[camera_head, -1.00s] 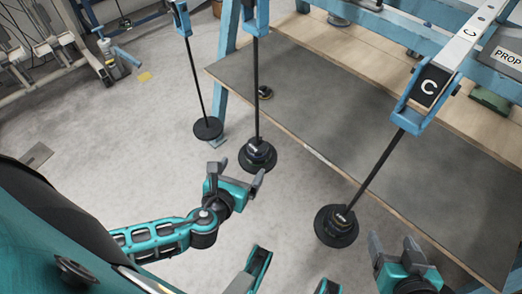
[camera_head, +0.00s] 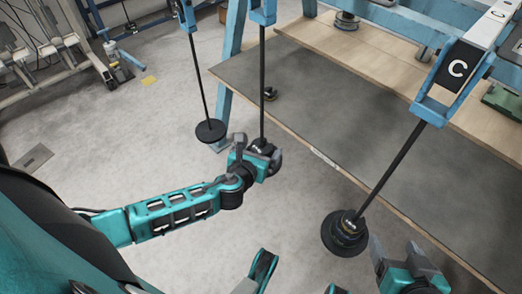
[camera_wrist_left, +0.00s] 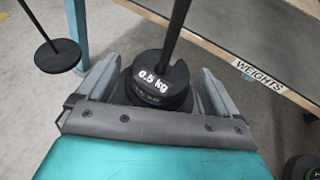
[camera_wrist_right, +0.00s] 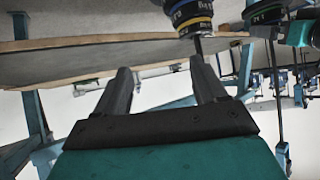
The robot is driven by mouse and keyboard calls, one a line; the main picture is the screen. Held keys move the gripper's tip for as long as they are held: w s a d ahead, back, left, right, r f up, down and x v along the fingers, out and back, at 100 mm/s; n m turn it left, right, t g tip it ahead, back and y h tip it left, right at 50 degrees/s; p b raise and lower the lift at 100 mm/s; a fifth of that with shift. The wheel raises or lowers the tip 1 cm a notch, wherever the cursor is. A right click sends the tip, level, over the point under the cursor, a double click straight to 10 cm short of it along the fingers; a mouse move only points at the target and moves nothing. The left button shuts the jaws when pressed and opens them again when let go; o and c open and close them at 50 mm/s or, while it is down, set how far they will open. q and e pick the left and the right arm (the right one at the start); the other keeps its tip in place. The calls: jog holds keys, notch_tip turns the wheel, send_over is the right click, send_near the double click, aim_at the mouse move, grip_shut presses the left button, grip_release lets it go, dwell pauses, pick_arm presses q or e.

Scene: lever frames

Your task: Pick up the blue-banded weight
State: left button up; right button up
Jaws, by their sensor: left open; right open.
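A stack of dark weights (camera_wrist_left: 152,85), its top disc marked "0.5 kg", hangs on a rod in the left wrist view. Faint bluish lettering shows on a lower disc; a blue band is not clear there. In the head view this stack (camera_head: 263,147) is partly hidden by my left gripper (camera_head: 257,151). The open fingers of my left gripper (camera_wrist_left: 157,78) stand on both sides of the stack. In the right wrist view, a stack with a blue band (camera_wrist_right: 184,5) and a yellow band shows at the top edge. My right gripper (camera_wrist_right: 165,82) is open and empty; it also shows in the head view (camera_head: 397,255).
Another dark weight stack (camera_head: 345,233) hangs on a rod under the C-marked bracket, left of my right gripper. A flat disc (camera_head: 210,131) hangs at the far left. The grey bench (camera_head: 330,110) has its front edge behind the stacks. Open floor lies at left.

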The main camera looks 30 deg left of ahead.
aim_at(261, 139)
pick_arm(q)
jog(key=shift+c, duration=0.4)
jog(key=c, duration=1.2)
jog(key=shift+r, duration=0.1)
pick_arm(e)
jog(key=shift+s+d+f, duration=0.15)
pick_arm(q)
jog(key=shift+r, duration=0.15)
jog(key=shift+r+p, duration=0.6)
notch_tip(261, 139, up, 2)
jog(key=shift+r+p, duration=0.15)
jog(key=shift+p, duration=0.7)
jog(key=shift+s+a+p, duration=0.25)
jog(key=shift+s+a, duration=0.75)
jog(key=shift+s, duration=1.8)
jog(key=shift+s+a+p, duration=0.3)
jog(key=shift+s+a, duration=0.65)
jog(key=shift+s, duration=1.9)
jog(key=shift+s+a+p, duration=0.25)
jog(key=shift+s+a, duration=0.75)
jog(key=shift+s, duration=1.8)
pick_arm(e)
jog(key=shift+s+d+r+h, duration=0.15)
jog(key=shift+d+r, duration=0.15)
jog(key=shift+r, duration=0.3)
jog(key=shift+d+r+h, duration=0.15)
jog(key=shift+d+r, duration=0.1)
jog(key=shift+r, duration=0.3)
